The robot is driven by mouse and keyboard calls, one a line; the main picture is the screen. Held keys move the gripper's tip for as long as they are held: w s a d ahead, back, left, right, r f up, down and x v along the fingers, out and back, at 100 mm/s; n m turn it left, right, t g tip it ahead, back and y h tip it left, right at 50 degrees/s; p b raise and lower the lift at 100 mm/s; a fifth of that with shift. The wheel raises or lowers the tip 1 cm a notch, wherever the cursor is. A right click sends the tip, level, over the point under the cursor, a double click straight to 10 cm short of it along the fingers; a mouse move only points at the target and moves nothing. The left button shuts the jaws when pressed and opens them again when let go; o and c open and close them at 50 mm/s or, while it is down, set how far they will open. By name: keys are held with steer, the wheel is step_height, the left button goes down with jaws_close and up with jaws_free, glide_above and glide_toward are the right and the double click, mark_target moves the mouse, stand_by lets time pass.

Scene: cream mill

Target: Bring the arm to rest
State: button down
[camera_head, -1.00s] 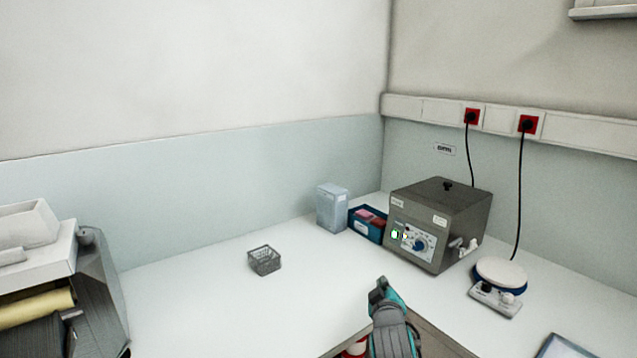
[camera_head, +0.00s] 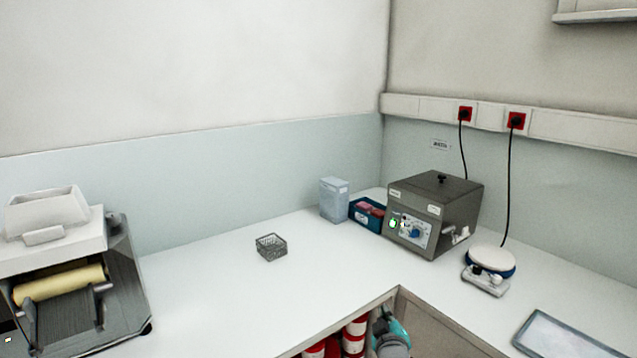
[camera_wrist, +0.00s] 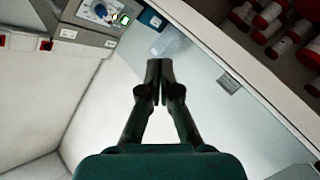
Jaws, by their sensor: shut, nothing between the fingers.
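My gripper (camera_wrist: 159,70) shows in the wrist view with its two dark fingers together and nothing between them. It points toward the worktop and touches nothing that I can see. In the head view, a teal and grey part of my arm (camera_head: 390,332) shows low in the picture, in front of the open shelf under the worktop. The rest of my arm is out of view.
A wire basket (camera_head: 271,246), clear container (camera_head: 334,200), blue box (camera_head: 367,214), grey heated bath (camera_head: 433,212), and hotplate (camera_head: 489,262) stand on the worktop (camera_head: 215,300). A roller machine (camera_head: 75,270) stands left. Red-and-white bottles (camera_head: 354,336) fill the shelf below.

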steer(key=s+f+m+y, duration=0.1)
steer(key=s+f, duration=0.4)
steer(key=s, duration=0.5)
steer(key=s+d+f, duration=0.1)
steer(key=s+f, duration=0.5)
steer(key=s, duration=0.4)
steer(key=s+f+m+y, duration=0.1)
steer(key=s+f, duration=0.4)
steer(key=s, duration=0.5)
steer(key=s+r+m, duration=0.2)
steer(key=s+r, duration=0.3)
steer(key=s, duration=1)
steer(key=s+r+m+g, duration=0.1)
steer(key=s+r, duration=0.3)
steer(key=s, duration=1.1)
steer(key=shift+s+d+r+m, duration=0.15)
steer(key=shift+d+r+m, duration=0.3)
steer(key=shift+m, duration=0.45)
